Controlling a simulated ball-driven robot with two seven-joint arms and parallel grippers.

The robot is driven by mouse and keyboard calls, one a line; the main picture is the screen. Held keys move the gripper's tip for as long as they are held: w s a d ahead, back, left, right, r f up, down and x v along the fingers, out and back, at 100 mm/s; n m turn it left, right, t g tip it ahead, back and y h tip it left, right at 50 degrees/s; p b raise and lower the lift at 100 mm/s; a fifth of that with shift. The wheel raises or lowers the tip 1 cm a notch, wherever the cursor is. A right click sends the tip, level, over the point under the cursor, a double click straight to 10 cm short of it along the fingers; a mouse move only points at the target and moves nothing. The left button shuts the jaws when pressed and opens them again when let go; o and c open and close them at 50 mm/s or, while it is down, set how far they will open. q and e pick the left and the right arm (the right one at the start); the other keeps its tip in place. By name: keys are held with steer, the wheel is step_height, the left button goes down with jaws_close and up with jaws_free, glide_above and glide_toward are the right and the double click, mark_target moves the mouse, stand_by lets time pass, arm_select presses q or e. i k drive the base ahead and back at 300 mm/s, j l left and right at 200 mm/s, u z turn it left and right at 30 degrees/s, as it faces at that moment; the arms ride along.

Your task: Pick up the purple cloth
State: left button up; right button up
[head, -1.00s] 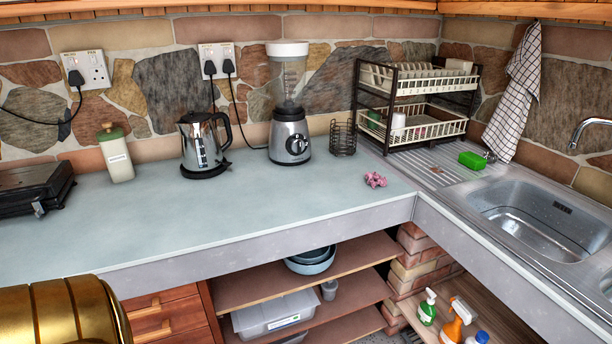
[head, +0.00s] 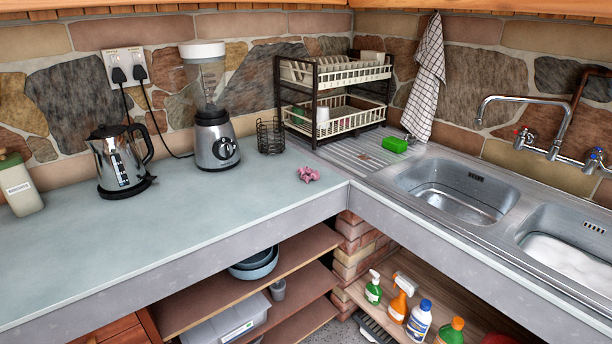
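A small crumpled pink-purple cloth (head: 308,174) lies on the grey-green countertop (head: 200,225), near the inner corner where the counter meets the sink unit. Nothing covers it. Neither of my grippers shows in the head view now, so I cannot see what they hold.
A wire holder (head: 270,136), a blender (head: 212,120) and a kettle (head: 120,162) stand behind and left of the cloth. A two-tier dish rack (head: 335,122) and green sponge (head: 395,145) are near the sink (head: 455,190). The counter around the cloth is clear.

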mark_target(307, 173)
steer(key=i+l, duration=0.15)
steer(key=l, duration=0.15)
steer(key=i+l+u, duration=0.2)
steer(key=l+u, duration=0.25)
steer(key=l, duration=0.15)
steer(key=i+l+u, duration=0.2)
steer(key=l, duration=0.15)
steer(key=l+u, duration=0.25)
steer(key=l, duration=0.1)
